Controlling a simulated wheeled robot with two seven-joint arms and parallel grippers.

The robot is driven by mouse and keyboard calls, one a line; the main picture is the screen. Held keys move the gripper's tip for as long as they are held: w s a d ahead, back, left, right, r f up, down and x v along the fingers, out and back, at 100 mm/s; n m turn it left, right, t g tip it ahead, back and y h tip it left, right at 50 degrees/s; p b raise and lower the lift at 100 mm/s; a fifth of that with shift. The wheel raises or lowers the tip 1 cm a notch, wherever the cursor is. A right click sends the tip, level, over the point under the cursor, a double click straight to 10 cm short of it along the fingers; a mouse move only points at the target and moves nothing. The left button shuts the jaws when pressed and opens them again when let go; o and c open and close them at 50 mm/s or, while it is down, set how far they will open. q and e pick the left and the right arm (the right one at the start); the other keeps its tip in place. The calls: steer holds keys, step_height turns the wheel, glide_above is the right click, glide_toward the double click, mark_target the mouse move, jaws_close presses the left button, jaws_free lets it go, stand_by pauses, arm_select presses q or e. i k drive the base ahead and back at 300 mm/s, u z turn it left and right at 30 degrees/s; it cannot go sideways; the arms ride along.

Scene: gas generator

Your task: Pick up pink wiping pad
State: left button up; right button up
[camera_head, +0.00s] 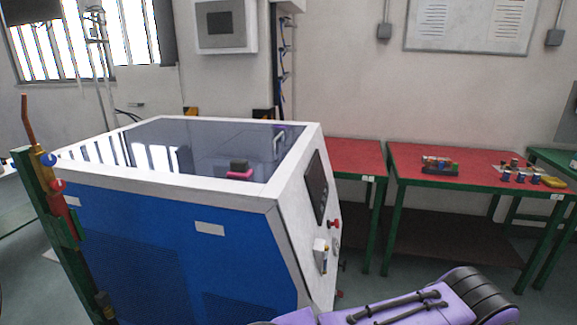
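The pink wiping pad (240,175) lies on the dark glossy top of the blue and white generator cabinet (170,243), near the front right part of the top. It shows as a thin magenta layer with a dark greenish-brown block on it. I cannot tell whether the block is part of the pad. A purple arm link of mine crosses the bottom right of the view, well apart from the pad. Neither of my grippers is in view.
A pale handle (278,141) stands at the top's right side. A green post (55,228) with red and yellow fittings rises at the left. Red-topped tables (470,165) with small parts stand behind to the right. The glossy top around the pad is mostly clear.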

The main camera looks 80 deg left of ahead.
mark_target(239, 168)
steer(key=i, duration=0.4)
steer(key=u, duration=0.85)
